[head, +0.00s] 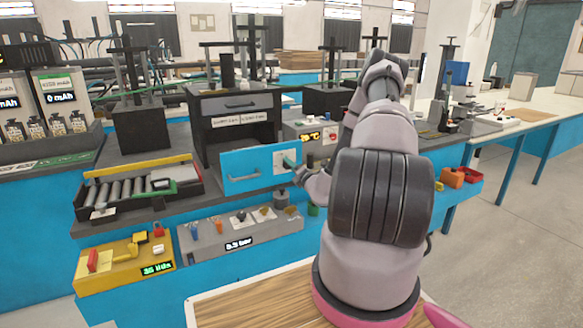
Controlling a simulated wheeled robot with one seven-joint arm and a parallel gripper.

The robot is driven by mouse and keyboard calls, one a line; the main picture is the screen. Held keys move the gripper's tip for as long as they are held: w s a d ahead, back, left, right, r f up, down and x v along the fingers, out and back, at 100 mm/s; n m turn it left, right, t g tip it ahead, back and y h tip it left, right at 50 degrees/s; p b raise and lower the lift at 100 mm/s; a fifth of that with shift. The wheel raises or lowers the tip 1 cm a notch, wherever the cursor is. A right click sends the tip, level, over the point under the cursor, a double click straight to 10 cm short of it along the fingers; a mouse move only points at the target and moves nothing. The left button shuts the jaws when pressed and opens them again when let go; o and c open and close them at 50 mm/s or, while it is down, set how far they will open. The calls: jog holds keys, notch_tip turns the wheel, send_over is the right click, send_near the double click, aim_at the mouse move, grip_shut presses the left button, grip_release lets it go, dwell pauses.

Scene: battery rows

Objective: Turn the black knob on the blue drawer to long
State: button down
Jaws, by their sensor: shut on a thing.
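The blue drawer (244,172) sits low in a dark cabinet, and its front seems to stand forward of the cabinet. It has a light handle across its left part and a small white plate (279,158) on its right part. My gripper (289,163) is at this plate, reaching in from the right, and is shut on the knob there. The black knob is mostly hidden by the fingers, so its pointing direction cannot be told. The word "long" cannot be read at this size.
A grey panel (262,236) with small switches and a yellow box (95,273) with a green display lie below the drawer. A tray of cylinders (100,207) stands left. My arm covers the right middle.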

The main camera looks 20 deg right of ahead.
jog(key=shift+m, duration=0.3)
dwell(0.4)
jog(key=shift+c, duration=1.3)
grip_release()
jog(key=shift+s, duration=0.1)
jog(key=s, duration=1)
jog(key=shift+s+d, duration=0.2)
jog(key=shift+s, duration=0.15)
